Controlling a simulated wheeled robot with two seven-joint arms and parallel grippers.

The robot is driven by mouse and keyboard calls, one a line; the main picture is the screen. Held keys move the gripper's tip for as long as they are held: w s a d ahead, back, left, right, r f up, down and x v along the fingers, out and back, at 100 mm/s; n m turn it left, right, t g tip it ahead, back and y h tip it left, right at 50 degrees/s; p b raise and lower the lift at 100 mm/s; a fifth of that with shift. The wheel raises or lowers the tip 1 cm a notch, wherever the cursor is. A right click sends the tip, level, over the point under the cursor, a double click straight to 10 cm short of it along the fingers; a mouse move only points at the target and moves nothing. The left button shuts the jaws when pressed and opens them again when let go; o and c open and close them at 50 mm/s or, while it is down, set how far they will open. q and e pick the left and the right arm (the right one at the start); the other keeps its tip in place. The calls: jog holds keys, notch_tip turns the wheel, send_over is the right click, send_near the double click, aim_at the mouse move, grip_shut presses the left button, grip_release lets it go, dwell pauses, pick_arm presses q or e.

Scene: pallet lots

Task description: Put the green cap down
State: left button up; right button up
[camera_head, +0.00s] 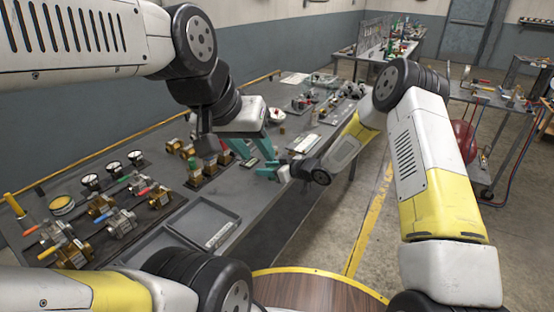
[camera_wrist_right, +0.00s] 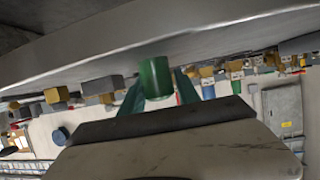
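The green cap (camera_wrist_right: 154,77) shows in the right wrist view as a short green cylinder between the teal fingers of my right gripper (camera_wrist_right: 158,92), which is shut on it. In the head view my right gripper (camera_head: 268,171) is over the near bench, right of the valve fittings, and the cap in it cannot be made out. My left gripper (camera_head: 256,154) is just above it in the picture, its teal fingers apart and nothing visible between them. Fittings with red and green tops (camera_head: 193,165) stand on a dark base left of both grippers.
Shallow grey trays (camera_head: 157,248) lie at the near edge. More parts stand farther along the bench.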

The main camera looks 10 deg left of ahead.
jog(key=shift+o, duration=0.8)
